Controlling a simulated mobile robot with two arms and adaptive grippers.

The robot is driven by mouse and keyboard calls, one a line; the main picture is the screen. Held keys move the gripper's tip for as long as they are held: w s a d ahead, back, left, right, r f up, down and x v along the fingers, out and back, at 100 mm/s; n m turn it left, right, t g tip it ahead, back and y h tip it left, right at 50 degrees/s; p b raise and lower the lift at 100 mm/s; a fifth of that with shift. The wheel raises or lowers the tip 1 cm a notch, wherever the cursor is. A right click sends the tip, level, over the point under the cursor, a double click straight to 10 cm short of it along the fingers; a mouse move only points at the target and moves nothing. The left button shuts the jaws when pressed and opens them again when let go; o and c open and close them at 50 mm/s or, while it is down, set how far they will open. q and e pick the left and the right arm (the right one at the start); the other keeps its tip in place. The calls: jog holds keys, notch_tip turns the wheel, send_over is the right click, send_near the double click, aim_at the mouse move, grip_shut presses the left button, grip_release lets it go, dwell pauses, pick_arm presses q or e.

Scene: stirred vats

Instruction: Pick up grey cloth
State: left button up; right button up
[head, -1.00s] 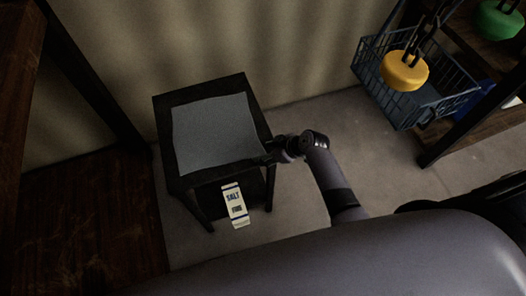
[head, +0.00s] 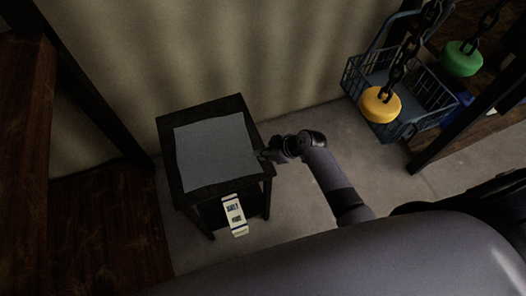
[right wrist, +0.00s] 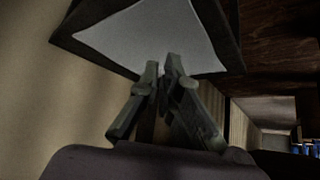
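The grey cloth (head: 215,152) lies spread flat over the top of a small dark side table (head: 167,155). It also shows in the right wrist view (right wrist: 150,35), pale on the dark tabletop. My right gripper (head: 264,156) is at the cloth's right edge, at the side of the table. In the right wrist view its two fingertips (right wrist: 164,66) are close together at the cloth's edge, with a narrow gap between them. I cannot tell whether cloth is between them. My left gripper is not in view.
A salt box (head: 235,215) leans at the table's front. A blue wire basket (head: 408,128) is at the upper right, near hanging yellow (head: 380,104) and green (head: 461,58) weights on chains. A dark wooden surface (head: 90,225) is at the left. Concrete floor lies right of the table.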

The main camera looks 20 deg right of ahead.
jog(key=o, duration=1.4)
